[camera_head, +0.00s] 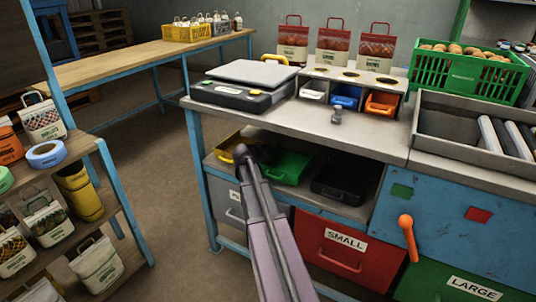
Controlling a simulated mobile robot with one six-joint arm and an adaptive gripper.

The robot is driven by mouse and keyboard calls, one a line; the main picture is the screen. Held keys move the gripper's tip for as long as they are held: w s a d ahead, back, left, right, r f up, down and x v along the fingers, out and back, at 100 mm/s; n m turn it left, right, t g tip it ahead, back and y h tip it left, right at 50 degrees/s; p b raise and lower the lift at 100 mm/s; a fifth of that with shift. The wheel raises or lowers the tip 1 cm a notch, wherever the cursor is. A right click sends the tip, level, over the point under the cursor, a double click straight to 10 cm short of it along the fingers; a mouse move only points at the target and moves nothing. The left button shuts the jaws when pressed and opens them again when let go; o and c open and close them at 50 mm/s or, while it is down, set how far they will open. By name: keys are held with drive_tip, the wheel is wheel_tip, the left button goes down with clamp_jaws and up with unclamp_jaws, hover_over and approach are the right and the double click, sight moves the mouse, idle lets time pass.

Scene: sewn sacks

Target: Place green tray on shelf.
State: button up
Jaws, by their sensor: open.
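The green tray (288,167) sits on the lower shelf (222,170) under the grey-topped workbench. It stands between a yellow tray on its left and a black tray on its right. Its front face shows, while the bench top shades its back. My arm (262,225) rises from the bottom centre. Its dark far joint (243,153) overlaps the yellow tray in the picture, left of the green tray. I see no gripper fingers. A wooden shelf unit (83,150) with blue posts stands at the left, its boards holding sacks and rolls.
The yellow tray (228,146) and black tray (338,181) flank the green one. A scale (243,83) and several bins stand on the bench (375,132). A red SMALL drawer (345,252) lies below. Open floor (160,170) separates the bench from the left shelves.

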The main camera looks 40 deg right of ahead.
drive_tip(key=shift+r, duration=0.1)
drive_tip(key=shift+r, duration=0.15)
drive_tip(key=p+v, duration=0.6)
drive_tip(key=v, duration=0.6)
idle(0.6)
drive_tip(key=s+a+f+n+g+y, duration=0.1)
drive_tip(key=s+a+f+n+y, duration=0.2)
drive_tip(key=a, duration=0.8)
drive_tip(key=s+a+f+n+g+y, duration=0.2)
drive_tip(key=s+a+n, duration=0.4)
drive_tip(key=a, duration=0.5)
drive_tip(key=s+a+f+n+g+y, duration=0.1)
drive_tip(key=s+a+f+n+y, duration=0.3)
drive_tip(key=a, duration=0.7)
drive_tip(key=shift+s+f+n+y, duration=0.4)
drive_tip(key=shift+s+y, duration=0.4)
drive_tip(key=shift+y, duration=0.4)
